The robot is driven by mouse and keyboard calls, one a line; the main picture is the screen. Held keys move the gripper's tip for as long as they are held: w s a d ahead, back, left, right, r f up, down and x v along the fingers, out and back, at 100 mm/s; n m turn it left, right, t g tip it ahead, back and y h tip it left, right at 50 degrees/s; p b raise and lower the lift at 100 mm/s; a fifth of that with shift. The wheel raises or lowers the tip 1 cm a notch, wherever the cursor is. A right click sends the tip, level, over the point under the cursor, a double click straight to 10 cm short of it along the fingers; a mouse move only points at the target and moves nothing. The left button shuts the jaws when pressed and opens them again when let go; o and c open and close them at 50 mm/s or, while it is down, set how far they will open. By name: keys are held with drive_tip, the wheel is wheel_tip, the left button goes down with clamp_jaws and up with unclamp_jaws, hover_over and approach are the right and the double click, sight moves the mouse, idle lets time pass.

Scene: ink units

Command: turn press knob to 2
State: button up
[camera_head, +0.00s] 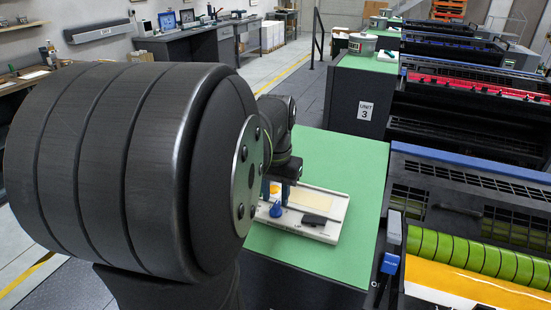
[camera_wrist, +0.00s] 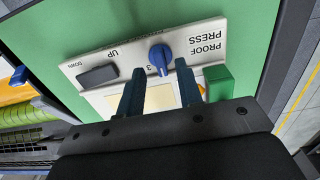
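The blue press knob (camera_head: 276,210) sits on a white panel (camera_head: 334,212) lying on a green top. The wrist view also shows the knob (camera_wrist: 160,55) and the panel (camera_wrist: 88,64), upside down, with "PROOF PRESS" printed. The knob's narrow pointer end is towards the bottom of the picture, near a printed 3; other numbers are hidden or unreadable. My gripper (camera_wrist: 160,66) is open, one dark finger on each side of the knob with gaps between. In the head view my gripper (camera_head: 276,197) is just behind the knob, partly hidden by my arm.
A black rocker switch (camera_wrist: 97,76) marked UP and DOWN is on the same panel, left of the knob. A green block (camera_wrist: 218,82) stands close to the right finger. The green top (camera_head: 325,160) is clear around the panel. Press machinery (camera_head: 470,250) is at right.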

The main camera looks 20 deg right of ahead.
sight(275, 205)
wheel_tip(275, 205, up, 15)
idle(0.5)
wheel_tip(275, 205, down, 18)
drive_tip(key=shift+r, duration=0.25)
idle(0.3)
drive_tip(key=shift+r, duration=0.1)
